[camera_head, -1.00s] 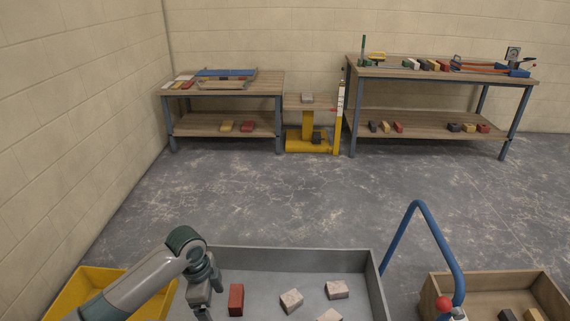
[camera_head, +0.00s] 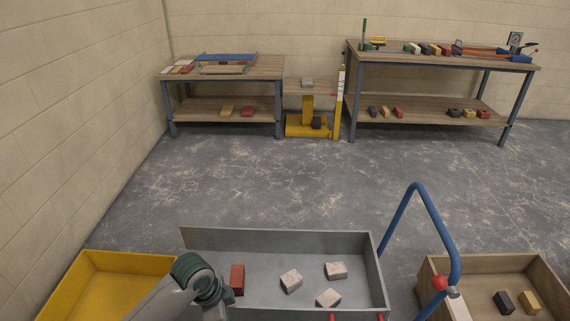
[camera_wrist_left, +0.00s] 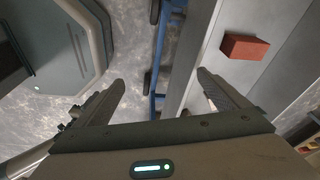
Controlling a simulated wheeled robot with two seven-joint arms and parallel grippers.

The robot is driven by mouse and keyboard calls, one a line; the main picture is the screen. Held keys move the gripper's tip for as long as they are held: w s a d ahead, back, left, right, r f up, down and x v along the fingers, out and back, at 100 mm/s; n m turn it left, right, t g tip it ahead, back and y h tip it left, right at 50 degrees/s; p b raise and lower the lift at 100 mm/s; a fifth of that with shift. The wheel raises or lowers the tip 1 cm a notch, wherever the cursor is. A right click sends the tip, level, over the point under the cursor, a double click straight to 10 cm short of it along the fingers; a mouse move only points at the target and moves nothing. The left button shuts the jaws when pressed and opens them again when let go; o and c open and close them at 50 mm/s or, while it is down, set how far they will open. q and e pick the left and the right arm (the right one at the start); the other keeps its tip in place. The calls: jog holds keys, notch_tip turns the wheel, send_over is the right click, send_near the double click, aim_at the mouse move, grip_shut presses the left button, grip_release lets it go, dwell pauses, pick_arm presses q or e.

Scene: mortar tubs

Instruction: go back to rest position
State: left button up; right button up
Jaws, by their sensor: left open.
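My left arm (camera_head: 195,282) comes in at the bottom of the head view, and its gripper is hidden below the frame edge there. In the left wrist view my left gripper (camera_wrist_left: 160,88) is open, with its two fingers wide apart and nothing between them. It is over the near side of the grey tub (camera_head: 280,239). A red brick (camera_head: 237,280) lies in that tub, just right of my arm, and it also shows in the left wrist view (camera_wrist_left: 245,46), beyond the right finger and apart from it. My right gripper is not in view.
Several pale bricks (camera_head: 291,281) lie in the grey tub. A yellow tub (camera_head: 105,263) stands left and a wooden box (camera_head: 487,262) with bricks right. A blue bar handle (camera_head: 432,205) rises between tub and box.

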pick_arm(q)
jog(key=s+d+f+n, duration=0.2)
jog(key=s+n, duration=0.1)
jog(key=s, duration=0.3)
jog(key=s+a+r+n+t+y, duration=0.1)
jog(key=s+a+n, duration=0.4)
jog(key=s, duration=0.4)
jog(key=s+a+n+t+y, duration=0.1)
jog(key=s+a+n+t, duration=0.1)
jog(key=s+a+n, duration=0.55)
jog(key=d+f+m+p, duration=0.1)
jog(key=d+f+p, duration=0.1)
jog(key=f, duration=1.3)
jog(key=d+f+m+t+p, duration=0.1)
jog(key=d+f+m, duration=0.1)
jog(key=f, duration=1.2)
jog(key=shift+s+d+f+t+h+p, duration=0.15)
jog(key=shift+d+f+t+h+p, duration=0.2)
jog(key=shift+d, duration=0.3)
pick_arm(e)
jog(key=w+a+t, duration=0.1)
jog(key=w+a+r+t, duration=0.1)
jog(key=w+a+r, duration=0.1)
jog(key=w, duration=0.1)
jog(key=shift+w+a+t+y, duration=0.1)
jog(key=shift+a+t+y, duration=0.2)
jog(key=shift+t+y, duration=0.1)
